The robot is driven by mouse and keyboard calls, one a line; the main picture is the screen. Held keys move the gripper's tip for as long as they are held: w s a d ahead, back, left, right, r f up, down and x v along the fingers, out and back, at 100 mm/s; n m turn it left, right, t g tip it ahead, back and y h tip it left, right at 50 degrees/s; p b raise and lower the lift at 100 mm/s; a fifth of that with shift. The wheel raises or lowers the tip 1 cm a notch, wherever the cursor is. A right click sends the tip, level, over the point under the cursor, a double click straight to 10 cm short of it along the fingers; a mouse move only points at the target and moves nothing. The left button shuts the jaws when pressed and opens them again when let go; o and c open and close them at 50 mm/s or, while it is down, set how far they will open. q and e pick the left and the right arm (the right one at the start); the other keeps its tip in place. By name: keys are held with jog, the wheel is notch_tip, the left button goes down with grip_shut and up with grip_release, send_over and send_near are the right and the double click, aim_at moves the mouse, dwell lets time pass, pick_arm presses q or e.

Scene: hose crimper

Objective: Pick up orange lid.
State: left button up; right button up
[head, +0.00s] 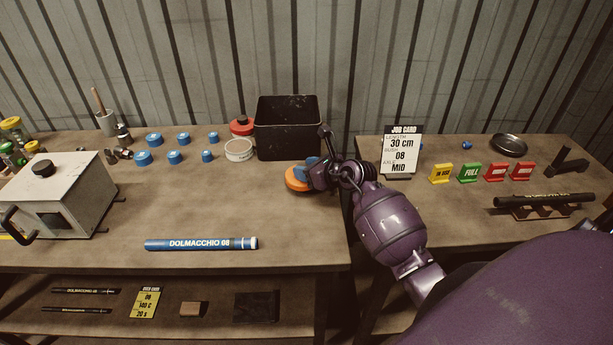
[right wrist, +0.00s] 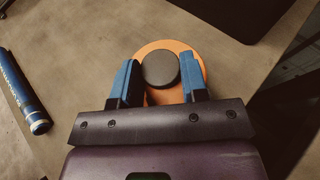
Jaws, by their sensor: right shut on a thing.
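The orange lid (head: 297,180) is a flat disc with a dark round knob (right wrist: 160,68) on top. It shows in the head view on the left table, in front of the black bin, and in the right wrist view its orange rim (right wrist: 192,51) surrounds the knob. My right gripper (right wrist: 160,80) has blue fingers on both sides of the knob and is shut on it. In the head view the right gripper (head: 310,172) partly covers the lid. I cannot tell whether the lid touches the table. My left gripper is not in view.
A black bin (head: 287,140) stands behind the lid, with a white tub (head: 239,150) and a red lid (head: 241,127) left of it. A blue tube (head: 201,244) lies at the front. A job card (head: 402,152) stands on the right table. A gap separates the tables.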

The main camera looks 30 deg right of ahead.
notch_tip(320, 180, up, 18)
jog(key=a, duration=0.1)
jog(key=s+a+f+n+y, duration=0.1)
jog(key=s+a+f, duration=0.2)
jog(key=s+a, duration=0.3)
jog(key=s+a+f+n+g+y, duration=0.1)
jog(key=s+a+f, duration=0.3)
jog(key=a, duration=0.5)
jog(key=shift+s+a+n+y, duration=0.4)
jog(key=shift+s+y, duration=0.1)
jog(key=shift+s, duration=0.7)
jog(key=shift+f, duration=0.1)
